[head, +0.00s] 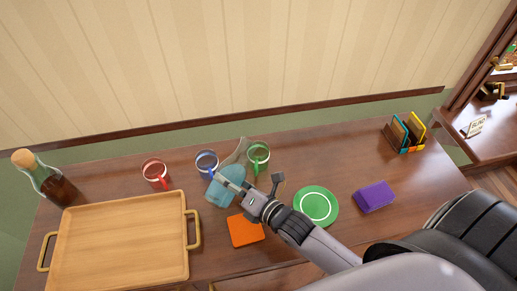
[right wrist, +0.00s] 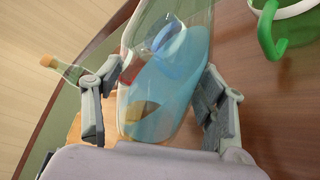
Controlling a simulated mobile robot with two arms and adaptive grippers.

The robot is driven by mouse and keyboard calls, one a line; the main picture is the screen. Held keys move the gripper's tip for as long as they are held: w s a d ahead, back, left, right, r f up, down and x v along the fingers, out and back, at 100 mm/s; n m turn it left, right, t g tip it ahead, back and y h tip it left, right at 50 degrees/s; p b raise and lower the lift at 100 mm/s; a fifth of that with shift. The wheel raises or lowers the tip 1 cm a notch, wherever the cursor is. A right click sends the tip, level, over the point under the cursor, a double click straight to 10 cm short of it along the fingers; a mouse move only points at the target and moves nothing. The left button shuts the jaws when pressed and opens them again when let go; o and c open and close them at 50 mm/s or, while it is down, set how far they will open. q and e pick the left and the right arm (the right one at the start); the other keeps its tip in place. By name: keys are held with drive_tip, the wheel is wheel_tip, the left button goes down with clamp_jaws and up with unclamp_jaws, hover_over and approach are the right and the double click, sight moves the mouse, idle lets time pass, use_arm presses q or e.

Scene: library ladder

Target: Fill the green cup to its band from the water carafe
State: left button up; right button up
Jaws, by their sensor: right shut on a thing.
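The clear water carafe (head: 226,197) holds blue water and appears to lean a little to the right in the head view. Its upper end is close to the left side of the green cup (head: 258,157). My right gripper (head: 252,183) is shut on the carafe, which also shows between its fingers in the right wrist view (right wrist: 165,85). The green cup stands upright on the table, and its handle shows at the upper right of the wrist view (right wrist: 270,32). I cannot tell the water level inside the cup. My left gripper is not in view.
A blue cup (head: 206,161) stands just left of the carafe, and a red cup (head: 155,172) farther left. A wooden tray (head: 120,240), corked bottle (head: 52,184), orange square (head: 245,230), green plate (head: 316,206), purple block (head: 374,196) and small rack (head: 404,133) share the table.

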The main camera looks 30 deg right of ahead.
sight(236, 177)
drive_tip(key=shift+a+m, duration=0.1)
drive_tip(key=shift+m, duration=0.2)
drive_tip(key=shift+s+a+r+m+b, duration=0.1)
drive_tip(key=shift+r+m+b, duration=0.05)
drive_tip(key=shift+m+b, duration=0.4)
idle(1.0)
drive_tip(key=shift+w+d+r+m+g+y+p, duration=0.15)
drive_tip(key=shift+d+r+m+g+y+p, duration=0.1)
drive_tip(key=shift+r+m+p, duration=0.3)
drive_tip(key=shift+w+d+r+m+g+y+p, duration=0.15)
drive_tip(key=shift+d+r+m+y+p, duration=0.1)
drive_tip(key=shift+r+p, duration=0.35)
idle(1.2)
drive_tip(key=shift+r+m+p, duration=0.25)
drive_tip(key=shift+p, duration=0.25)
idle(1.6)
drive_tip(key=shift+f, duration=0.1)
drive_tip(key=f+b, duration=0.1)
drive_tip(key=f+n+b, duration=0.1)
drive_tip(key=a+f+b, duration=0.1)
drive_tip(key=b, duration=0.1)
drive_tip(key=shift+s+f+n, duration=0.2)
drive_tip(key=shift+s+n, duration=0.05)
drive_tip(key=shift+n, duration=0.05)
drive_tip(key=shift+r+n+t+h+p, duration=0.3)
drive_tip(key=shift+r+n+h+p, duration=0.15)
drive_tip(key=shift+p, duration=0.2)
drive_tip(key=shift+f+n, duration=0.1)
drive_tip(key=shift+n, duration=0.15)
drive_tip(key=shift+d, duration=0.1)
